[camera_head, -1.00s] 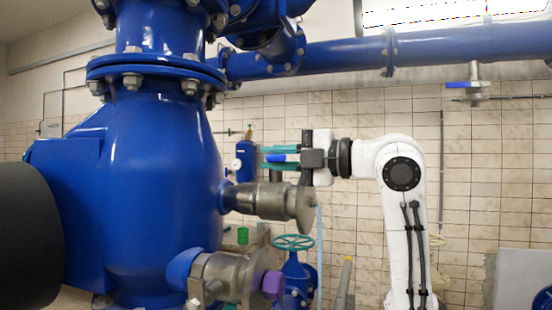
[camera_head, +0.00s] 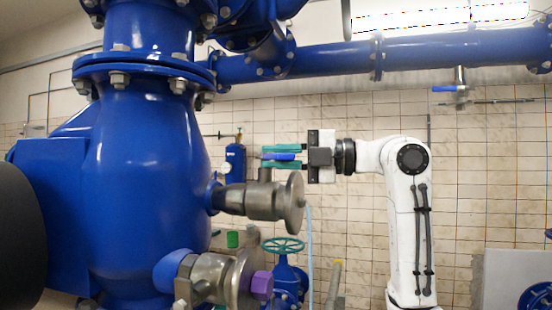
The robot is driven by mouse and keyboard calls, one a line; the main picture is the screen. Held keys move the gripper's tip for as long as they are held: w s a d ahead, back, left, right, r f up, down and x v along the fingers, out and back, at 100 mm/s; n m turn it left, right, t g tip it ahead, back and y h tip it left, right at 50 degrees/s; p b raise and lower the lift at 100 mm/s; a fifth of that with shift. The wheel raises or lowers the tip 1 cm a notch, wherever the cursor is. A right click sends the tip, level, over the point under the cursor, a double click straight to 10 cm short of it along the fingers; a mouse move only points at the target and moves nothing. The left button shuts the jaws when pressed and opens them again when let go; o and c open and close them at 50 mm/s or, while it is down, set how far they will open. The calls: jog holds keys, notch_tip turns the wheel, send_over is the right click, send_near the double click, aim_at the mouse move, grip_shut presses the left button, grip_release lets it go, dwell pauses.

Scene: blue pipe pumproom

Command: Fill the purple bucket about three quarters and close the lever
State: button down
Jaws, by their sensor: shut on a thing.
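My gripper (camera_head: 268,156), with teal fingers, is at the upper middle. It is shut on the blue lever (camera_head: 280,156), which lies level between the two fingers. The lever sits above a grey metal valve (camera_head: 255,200) on the side of the large blue pump body. A thin pale blue stream (camera_head: 309,245) falls from the valve's flanged end and leaves the bottom of the picture. No bucket shows in this view, so its fill level cannot be seen.
A lower metal fitting with a purple hexagonal end (camera_head: 262,285) juts from the blue body (camera_head: 145,190). A teal handwheel (camera_head: 284,245) stands behind it. A blue pipe (camera_head: 330,58) crosses above. The tiled wall closes the back.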

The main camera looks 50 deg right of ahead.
jog(key=c, duration=1.1)
grip_release()
jog(key=shift+c, duration=0.2)
jog(key=b+v, duration=0.2)
jog(key=v, duration=0.8)
jog(key=shift+s+d+b, duration=0.25)
jog(key=shift+s+b, duration=0.1)
jog(key=shift+f, duration=0.1)
